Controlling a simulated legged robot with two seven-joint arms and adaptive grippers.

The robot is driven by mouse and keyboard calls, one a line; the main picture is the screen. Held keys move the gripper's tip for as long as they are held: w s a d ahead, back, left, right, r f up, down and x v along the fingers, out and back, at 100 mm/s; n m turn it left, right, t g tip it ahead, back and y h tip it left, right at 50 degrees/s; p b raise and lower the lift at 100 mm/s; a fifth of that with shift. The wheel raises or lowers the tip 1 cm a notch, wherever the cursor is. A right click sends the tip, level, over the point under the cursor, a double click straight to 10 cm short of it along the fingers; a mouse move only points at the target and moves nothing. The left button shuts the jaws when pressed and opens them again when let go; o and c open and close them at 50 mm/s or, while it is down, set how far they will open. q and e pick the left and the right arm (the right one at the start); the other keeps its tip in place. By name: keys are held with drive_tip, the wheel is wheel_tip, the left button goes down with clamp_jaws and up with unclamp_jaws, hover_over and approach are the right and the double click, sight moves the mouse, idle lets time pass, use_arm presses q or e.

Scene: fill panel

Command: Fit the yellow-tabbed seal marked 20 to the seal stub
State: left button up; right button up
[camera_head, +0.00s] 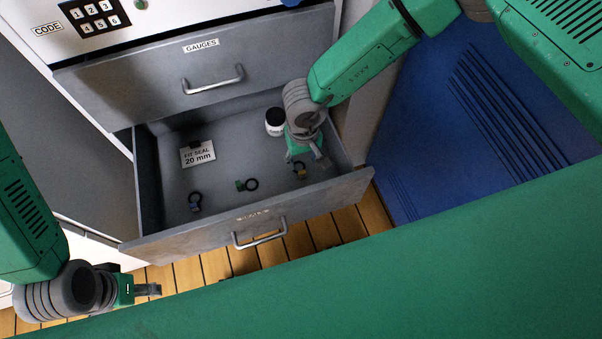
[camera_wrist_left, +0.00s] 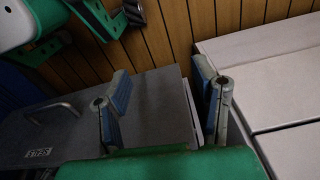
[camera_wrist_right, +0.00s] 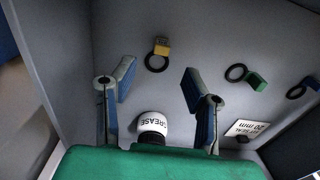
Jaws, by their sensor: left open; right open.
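The yellow-tabbed seal (camera_head: 300,169) lies on the floor of the open drawer, near its right front. In the right wrist view its dark ring and yellow tab (camera_wrist_right: 161,48) lie beyond the fingertips. No number on the tab is legible. My right gripper (camera_head: 306,157) is open and empty inside the drawer, above and close to this seal, partly covering it in the head view. Its fingers (camera_wrist_right: 160,76) are spread in the right wrist view. My left gripper (camera_head: 148,290) is open and empty outside the drawer, at the lower left. I cannot make out the seal stub.
A green-tabbed seal (camera_head: 246,185), a blue-tabbed seal (camera_head: 195,203), a card reading "FIT SEAL 20 mm" (camera_head: 198,155) and a white grease pot (camera_head: 274,121) are in the drawer. The drawer walls (camera_head: 148,185) surround the right gripper. The closed gauges drawer (camera_head: 212,75) is above.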

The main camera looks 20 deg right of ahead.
sight(302, 172)
wheel_tip(302, 172, down, 3)
drive_tip(key=shift+a+r+b, duration=0.15)
drive_tip(key=shift+b, duration=0.15)
wheel_tip(302, 172, down, 5)
drive_tip(key=b, duration=0.2)
drive_tip(key=shift+w+b, duration=0.15)
drive_tip(key=shift+b, duration=0.2)
clamp_jaws()
